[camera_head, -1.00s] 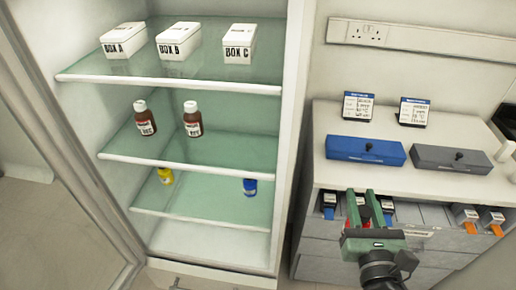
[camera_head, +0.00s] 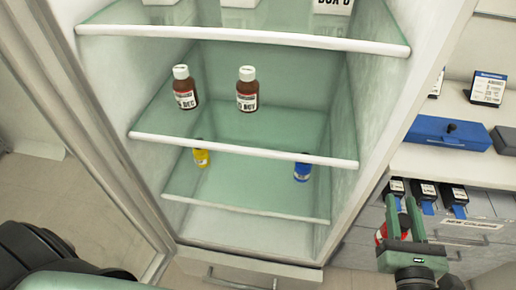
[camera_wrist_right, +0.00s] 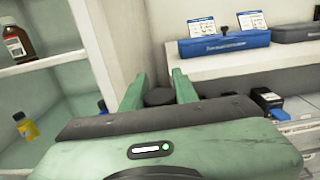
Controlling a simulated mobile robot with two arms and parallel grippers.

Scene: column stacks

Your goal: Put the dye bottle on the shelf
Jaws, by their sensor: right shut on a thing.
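My right gripper (camera_head: 400,212) is shut on a small red bottle (camera_head: 382,233), held upright or nearly so in front of the drawer unit. In the wrist view, its dark round cap (camera_wrist_right: 158,97) shows between the two green fingers; the gripper body hides the rest. The open cabinet at left has glass shelves. The lowest glass shelf (camera_head: 245,190) bears a yellow bottle (camera_head: 201,158) at left and a blue bottle (camera_head: 302,172) at right, with bare space between. My left gripper's fingers are not in view.
Two brown bottles (camera_head: 185,90) stand on the middle shelf (camera_head: 240,146), and white boxes (camera_head: 240,3) on the top shelf (camera_head: 240,37). The cabinet's right wall (camera_head: 385,110) stands between the shelves and my right gripper. An open drawer with labelled columns (camera_head: 454,196) lies beside the gripper.

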